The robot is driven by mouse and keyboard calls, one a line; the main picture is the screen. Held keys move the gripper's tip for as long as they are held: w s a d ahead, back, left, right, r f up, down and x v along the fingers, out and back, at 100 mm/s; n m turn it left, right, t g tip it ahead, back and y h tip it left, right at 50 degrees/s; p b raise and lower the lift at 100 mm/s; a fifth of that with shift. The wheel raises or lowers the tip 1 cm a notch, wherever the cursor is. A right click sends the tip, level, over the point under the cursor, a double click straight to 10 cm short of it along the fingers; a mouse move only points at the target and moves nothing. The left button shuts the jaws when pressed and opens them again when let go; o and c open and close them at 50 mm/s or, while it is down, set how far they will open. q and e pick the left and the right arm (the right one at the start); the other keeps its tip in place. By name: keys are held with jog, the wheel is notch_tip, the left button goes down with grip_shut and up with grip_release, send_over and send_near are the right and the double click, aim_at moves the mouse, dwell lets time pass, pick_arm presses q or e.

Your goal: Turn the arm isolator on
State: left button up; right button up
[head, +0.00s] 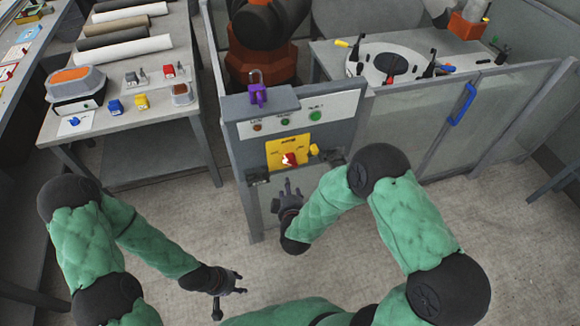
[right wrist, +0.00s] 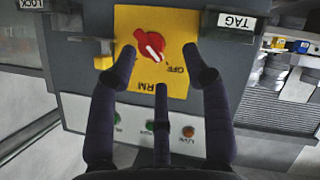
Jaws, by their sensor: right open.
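The arm isolator is a red rotary knob (head: 289,160) on a yellow plate (head: 275,158) on the front of a grey cabinet. In the right wrist view the knob (right wrist: 150,46) appears upside down; its white bar is slanted, with the word OFF beside it. My right gripper (head: 289,190) is in front of the cabinet, below the plate in the head view. In the wrist view its open fingers (right wrist: 164,62) spread either side of the knob's lower part, apparently not touching it. My left gripper (head: 232,290) is open and empty, low over the floor.
A small yellow block (head: 314,150) sits beside the plate. Button lights (head: 284,121) are above it. A workbench (head: 130,130) stands left; a fence with a blue handle (head: 462,104) stands right.

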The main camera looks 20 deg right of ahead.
aim_at(290, 164)
jog(key=shift+n+t+h, duration=0.5)
jog(key=shift+t+h, duration=0.2)
jog(key=w+d+b, duration=0.1)
jog(key=w, duration=0.2)
jog(key=w+d+b, duration=0.1)
jog(key=w, duration=0.2)
jog(key=w+b, duration=0.1)
jog(key=w, duration=0.3)
jog(key=shift+w+d+f, duration=0.1)
jog(key=shift+d, duration=0.3)
grip_shut()
